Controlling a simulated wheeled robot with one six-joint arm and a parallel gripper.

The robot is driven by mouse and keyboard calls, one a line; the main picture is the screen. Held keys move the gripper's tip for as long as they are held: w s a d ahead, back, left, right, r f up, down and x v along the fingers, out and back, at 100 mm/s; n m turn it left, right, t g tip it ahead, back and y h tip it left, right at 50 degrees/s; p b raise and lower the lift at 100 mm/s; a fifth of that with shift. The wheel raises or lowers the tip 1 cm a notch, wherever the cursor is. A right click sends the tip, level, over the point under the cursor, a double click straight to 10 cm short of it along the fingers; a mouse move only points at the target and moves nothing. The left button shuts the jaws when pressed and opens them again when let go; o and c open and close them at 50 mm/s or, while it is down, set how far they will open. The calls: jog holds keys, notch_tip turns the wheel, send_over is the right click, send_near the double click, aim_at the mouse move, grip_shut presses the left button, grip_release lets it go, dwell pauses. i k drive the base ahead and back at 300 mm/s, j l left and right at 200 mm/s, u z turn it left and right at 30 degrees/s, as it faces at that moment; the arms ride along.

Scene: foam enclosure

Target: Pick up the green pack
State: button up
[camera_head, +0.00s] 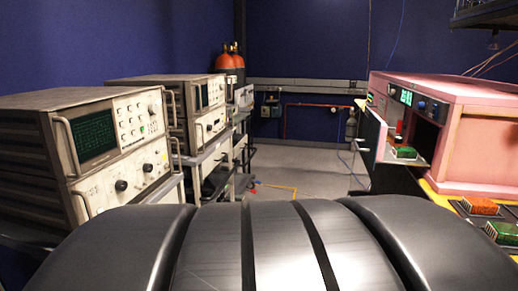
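A small green-topped pack (404,152) sits at the front opening of the pink machine (484,150), on the right. A second green-topped pack (503,233) lies at the right edge of the picture, on a dark surface in front of the machine. I cannot tell which of the two is the task's green pack. My gripper does not show. Large dark rounded parts, which seem to be my own body, fill the bottom of the view.
An orange-topped pack (480,206) lies near the second green one on a yellow-edged surface (437,195). Grey instruments (90,150) stand stacked on the left. Orange cylinders (230,60) stand behind them. Open grey floor (305,165) lies between the two sides.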

aim_at(399, 152)
jog(key=z, duration=1.2)
